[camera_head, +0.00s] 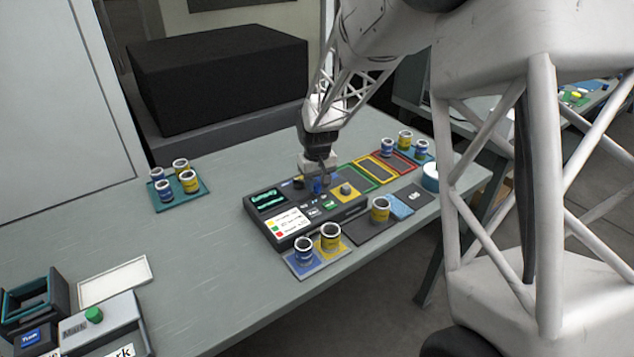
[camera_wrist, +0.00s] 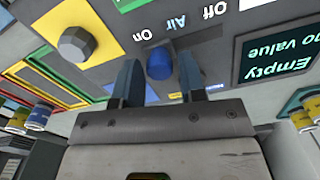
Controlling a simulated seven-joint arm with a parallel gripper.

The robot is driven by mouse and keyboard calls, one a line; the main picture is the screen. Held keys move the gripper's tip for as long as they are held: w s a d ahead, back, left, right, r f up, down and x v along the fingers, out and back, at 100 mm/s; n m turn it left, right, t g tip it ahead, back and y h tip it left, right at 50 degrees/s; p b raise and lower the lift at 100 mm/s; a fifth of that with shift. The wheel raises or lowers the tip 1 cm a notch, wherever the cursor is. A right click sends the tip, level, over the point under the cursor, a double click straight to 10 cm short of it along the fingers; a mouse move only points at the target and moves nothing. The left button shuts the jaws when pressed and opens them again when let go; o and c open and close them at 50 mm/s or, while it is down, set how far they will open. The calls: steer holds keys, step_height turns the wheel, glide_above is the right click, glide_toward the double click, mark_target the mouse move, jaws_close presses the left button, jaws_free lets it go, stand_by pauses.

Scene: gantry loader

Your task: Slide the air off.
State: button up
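The control box (camera_head: 263,220) lies on the grey table. Its air control is a blue knob (camera_wrist: 160,63), which in the wrist view sits below the printed word "Air", nearer the "On" label (camera_wrist: 143,33) than the "Off" label (camera_wrist: 215,10). The knob also shows in the head view (camera_head: 317,187), partly covered. My gripper (camera_wrist: 158,75) is open, with one finger on each side of the knob. A gap shows at the left finger; the right finger is close to the knob, and contact cannot be told. In the head view my gripper (camera_head: 320,180) is low over the box.
A grey dial (camera_wrist: 75,43) on a yellow panel is beside the air control. Blue and yellow cans stand on a front pad (camera_head: 320,264), a teal left tray (camera_head: 163,207) and at the back right. The table's left middle is clear.

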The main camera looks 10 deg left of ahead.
mark_target(302, 201)
jaws_close()
steer(key=shift+s+a, duration=1.9)
steer(key=shift+a, duration=0.05)
steer(key=shift+o, duration=1.8)
jaws_free()
steer(key=shift+r, duration=0.15)
step_height(302, 201, up, 8)
steer(key=shift+f, duration=0.25)
steer(key=shift+d+r, duration=0.1)
